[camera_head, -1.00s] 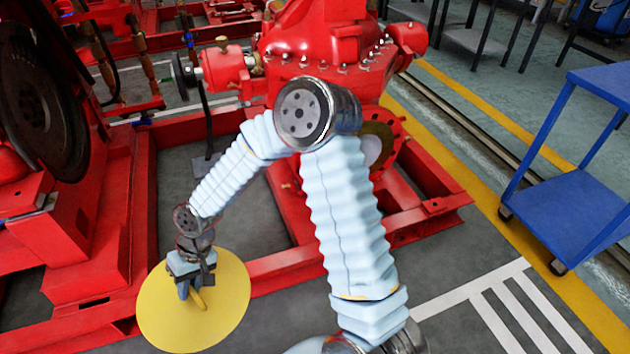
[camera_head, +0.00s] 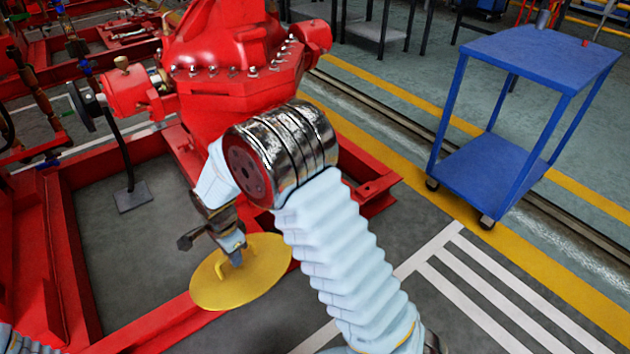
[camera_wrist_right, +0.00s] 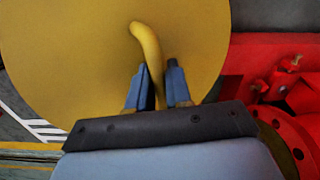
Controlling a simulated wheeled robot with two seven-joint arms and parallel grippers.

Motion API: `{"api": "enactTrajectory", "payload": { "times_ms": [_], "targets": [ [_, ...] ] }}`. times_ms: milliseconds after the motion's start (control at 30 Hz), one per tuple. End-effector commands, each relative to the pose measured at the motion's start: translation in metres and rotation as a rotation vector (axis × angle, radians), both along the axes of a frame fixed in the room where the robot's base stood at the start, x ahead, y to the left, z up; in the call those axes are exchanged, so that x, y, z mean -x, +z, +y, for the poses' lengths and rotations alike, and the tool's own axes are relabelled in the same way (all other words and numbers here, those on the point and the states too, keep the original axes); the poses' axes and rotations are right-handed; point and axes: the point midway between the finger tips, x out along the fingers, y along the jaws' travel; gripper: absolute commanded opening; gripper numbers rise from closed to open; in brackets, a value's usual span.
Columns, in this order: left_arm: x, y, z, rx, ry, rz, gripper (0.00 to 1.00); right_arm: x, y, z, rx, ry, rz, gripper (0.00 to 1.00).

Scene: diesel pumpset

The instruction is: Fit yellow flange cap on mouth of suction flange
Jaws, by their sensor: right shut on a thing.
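The yellow flange cap (camera_head: 262,278) is a round flat disc with a bent handle (camera_wrist_right: 150,52) on its face. My right gripper (camera_head: 235,258) is shut on this handle and holds the cap in front of the red base frame. In the right wrist view, the handle stands between the blue fingers (camera_wrist_right: 161,82) and the disc (camera_wrist_right: 65,60) fills the upper left. In the head view my right arm hides the suction flange. My left gripper is not in view.
The red pump (camera_head: 225,60) stands on the red base frame (camera_head: 165,325) behind my right arm. A blue trolley (camera_head: 505,165) stands to the right. Striped grey floor (camera_head: 470,290) lies clear between the arm and the trolley.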

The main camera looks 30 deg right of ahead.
Motion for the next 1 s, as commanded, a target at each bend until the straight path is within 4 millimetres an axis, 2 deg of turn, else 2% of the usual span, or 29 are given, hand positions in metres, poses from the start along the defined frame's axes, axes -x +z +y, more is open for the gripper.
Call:
{"api": "enactTrajectory", "payload": {
  "times_ms": [267, 467, 567, 767, 800, 1000],
  "targets": [
    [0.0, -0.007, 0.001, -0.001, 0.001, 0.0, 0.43, -0.038, -0.005, -0.032, -0.036, -0.7, 0.241, 0.0],
    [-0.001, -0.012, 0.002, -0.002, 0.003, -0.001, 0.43, -0.069, -0.007, -0.067, -0.208, -1.268, 0.441, 0.0],
    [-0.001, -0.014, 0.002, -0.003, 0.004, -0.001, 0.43, -0.085, -0.008, -0.089, -0.346, -1.542, 0.521, 0.0],
    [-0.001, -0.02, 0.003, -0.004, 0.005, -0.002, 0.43, -0.116, -0.013, -0.149, -0.731, -2.057, 0.611, 0.0],
    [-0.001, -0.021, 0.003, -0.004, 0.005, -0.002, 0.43, -0.122, -0.015, -0.166, -0.83, -2.157, 0.61, 0.0],
    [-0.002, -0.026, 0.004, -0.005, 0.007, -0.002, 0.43, -0.142, -0.024, -0.236, -1.255, -2.477, 0.525, 0.0]
  ]
}}
